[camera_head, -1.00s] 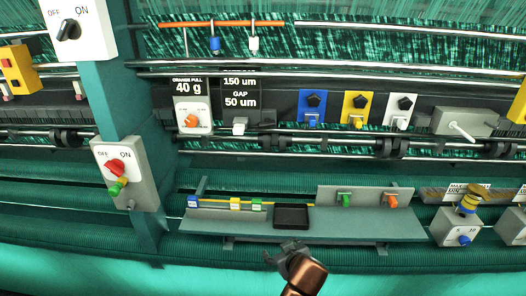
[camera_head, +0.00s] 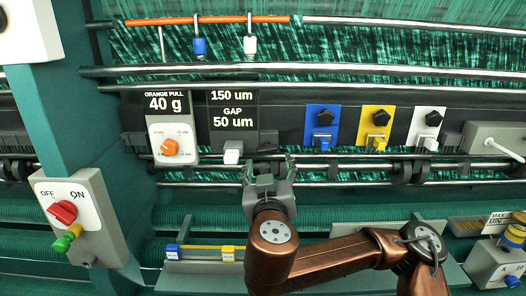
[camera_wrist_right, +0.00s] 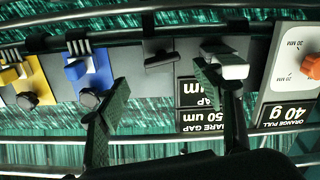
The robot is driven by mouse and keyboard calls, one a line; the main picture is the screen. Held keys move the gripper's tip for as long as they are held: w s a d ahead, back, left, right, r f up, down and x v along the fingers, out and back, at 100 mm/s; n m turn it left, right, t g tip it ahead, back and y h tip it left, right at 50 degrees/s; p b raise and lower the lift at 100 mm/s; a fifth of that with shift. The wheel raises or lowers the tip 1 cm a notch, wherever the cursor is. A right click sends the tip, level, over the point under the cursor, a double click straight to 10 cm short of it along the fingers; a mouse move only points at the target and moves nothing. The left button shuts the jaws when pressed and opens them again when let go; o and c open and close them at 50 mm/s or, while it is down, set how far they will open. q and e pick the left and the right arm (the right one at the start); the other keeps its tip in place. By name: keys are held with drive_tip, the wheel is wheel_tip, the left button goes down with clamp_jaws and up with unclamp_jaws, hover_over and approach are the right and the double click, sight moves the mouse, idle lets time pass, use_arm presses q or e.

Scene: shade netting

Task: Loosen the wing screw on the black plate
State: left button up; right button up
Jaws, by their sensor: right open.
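The black plate (camera_head: 268,112) is on the dark rail, left of the blue plate, and is hard to tell from the rail behind it. A black wing screw (camera_wrist_right: 172,60) shows on it in the right wrist view; in the head view it is dark and hard to make out just above my gripper. My right gripper (camera_head: 270,172) is open and empty, just below the wing screw in the head view. In the right wrist view its two fingers (camera_wrist_right: 162,90) spread to either side of the screw's line, apart from it. My left gripper is out of view.
A white block (camera_head: 233,152) is close left of the screw; one fingertip overlaps it in the wrist view. Blue (camera_head: 322,125), yellow (camera_head: 376,127) and white (camera_head: 424,127) plates with black knobs stand right. An orange dial (camera_head: 169,147) is left. Bars run below.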

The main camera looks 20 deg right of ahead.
sight(267, 150)
drive_tip(key=x, duration=0.6)
drive_tip(key=shift+w+a+r, duration=0.1)
drive_tip(key=shift+w+r, duration=0.05)
drive_tip(key=shift+w, duration=0.7)
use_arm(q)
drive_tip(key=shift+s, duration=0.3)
use_arm(e)
drive_tip(key=shift+c, duration=0.5)
drive_tip(key=shift+d, duration=0.2)
drive_tip(key=c, duration=1.1)
drive_tip(key=shift+o, duration=0.2)
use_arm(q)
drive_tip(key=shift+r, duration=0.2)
